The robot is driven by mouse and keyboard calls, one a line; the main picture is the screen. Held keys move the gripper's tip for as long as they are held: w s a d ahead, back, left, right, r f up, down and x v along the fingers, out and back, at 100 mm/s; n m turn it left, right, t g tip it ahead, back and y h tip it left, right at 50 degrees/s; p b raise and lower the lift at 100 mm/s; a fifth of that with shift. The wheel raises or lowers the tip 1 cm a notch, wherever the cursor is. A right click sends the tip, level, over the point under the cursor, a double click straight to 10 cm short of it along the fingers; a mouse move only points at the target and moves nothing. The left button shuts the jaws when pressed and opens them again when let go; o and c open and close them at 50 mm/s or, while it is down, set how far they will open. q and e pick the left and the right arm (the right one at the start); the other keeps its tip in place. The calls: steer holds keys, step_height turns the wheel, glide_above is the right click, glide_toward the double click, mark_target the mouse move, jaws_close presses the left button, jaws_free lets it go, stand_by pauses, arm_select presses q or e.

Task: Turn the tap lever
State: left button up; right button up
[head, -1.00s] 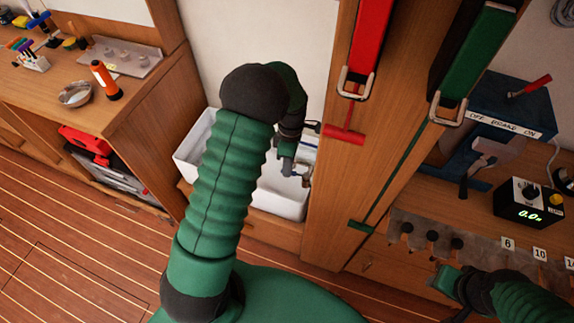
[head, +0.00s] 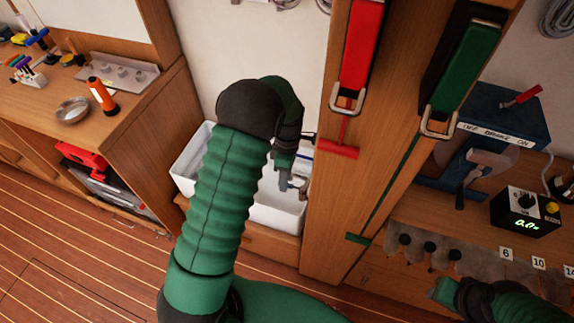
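A white sink (head: 275,213) sits in a wooden cabinet at the centre. A small metal tap (head: 302,184) shows in it beside the wooden post; its lever is hard to make out. My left arm reaches over the sink, and my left gripper (head: 284,180) points down just left of the tap. The dark wrist and fingers hide part of the sink, and I cannot tell whether the fingers touch the tap or how wide they are. My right gripper (head: 440,292) is at the lower right, partly cut from clear view, near a dark rack.
A wooden post right of the sink carries a red strap (head: 362,50) and a green strap (head: 466,65) with metal buckles. A blue box with a red lever (head: 522,96) stands right. An orange torch (head: 101,95) and metal bowl (head: 72,110) are on the left counter.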

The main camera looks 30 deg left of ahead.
arm_select(q)
steer(key=w+a+r+p, duration=0.1)
steer(key=w+r, duration=0.2)
steer(key=r, duration=1.3)
steer(key=shift+f, duration=0.15)
